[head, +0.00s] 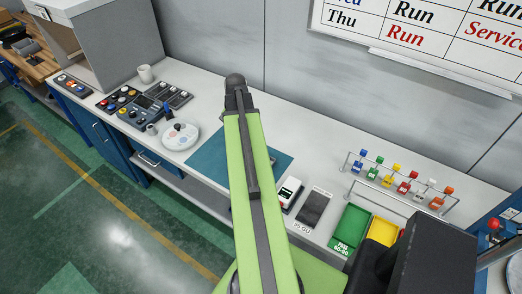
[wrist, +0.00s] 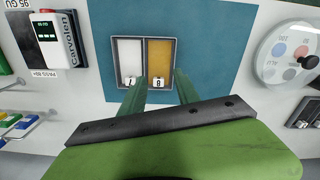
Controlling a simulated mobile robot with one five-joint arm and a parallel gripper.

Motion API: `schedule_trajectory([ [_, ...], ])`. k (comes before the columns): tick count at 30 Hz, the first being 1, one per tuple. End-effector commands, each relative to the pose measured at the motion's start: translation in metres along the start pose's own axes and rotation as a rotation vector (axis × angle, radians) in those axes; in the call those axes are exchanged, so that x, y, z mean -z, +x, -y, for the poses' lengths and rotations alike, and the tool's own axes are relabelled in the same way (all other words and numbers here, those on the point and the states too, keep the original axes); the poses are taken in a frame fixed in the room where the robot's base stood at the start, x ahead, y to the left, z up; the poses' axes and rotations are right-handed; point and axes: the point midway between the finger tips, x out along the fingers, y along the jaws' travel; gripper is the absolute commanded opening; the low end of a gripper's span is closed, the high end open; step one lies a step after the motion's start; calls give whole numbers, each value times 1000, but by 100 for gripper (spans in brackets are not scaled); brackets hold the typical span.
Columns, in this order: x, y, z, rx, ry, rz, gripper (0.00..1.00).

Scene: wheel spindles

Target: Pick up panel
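In the wrist view a grey-framed tray (wrist: 174,65) lies on a teal mat (wrist: 215,50). It holds a white panel (wrist: 130,55) on the left and an ochre panel (wrist: 159,54) on the right. Small tags at their near ends seem to read 7 and 8. My gripper (wrist: 160,88) has its two green fingers apart, with nothing seen between them. The fingertips show near the tray's near edge; I cannot tell their height above it. In the head view the mat (head: 205,160) shows, but my arm hides the tray and my gripper.
A white dial disc (head: 180,137) sits left of the mat, and a control panel (head: 140,110) farther left. A white-and-black device (head: 289,193), a dark grey block (head: 314,206), and green (head: 350,228) and yellow (head: 382,231) bins stand right. A rack with coloured tags (head: 396,170) is behind the bins.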

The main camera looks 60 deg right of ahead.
Motion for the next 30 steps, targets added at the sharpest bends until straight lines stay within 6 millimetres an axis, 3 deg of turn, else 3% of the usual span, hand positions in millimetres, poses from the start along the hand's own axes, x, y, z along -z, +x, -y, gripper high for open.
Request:
schedule_trajectory([
  [1,19,-26,-29,0,86,0,38],
  [3,35,-35,-60,0,176,0,38],
  [7,47,-40,-88,1,260,0,38],
  [11,48,-37,-92,0,271,0,38],
  [16,48,-19,-91,0,268,0,38],
  [30,47,78,-90,0,265,0,38],
])
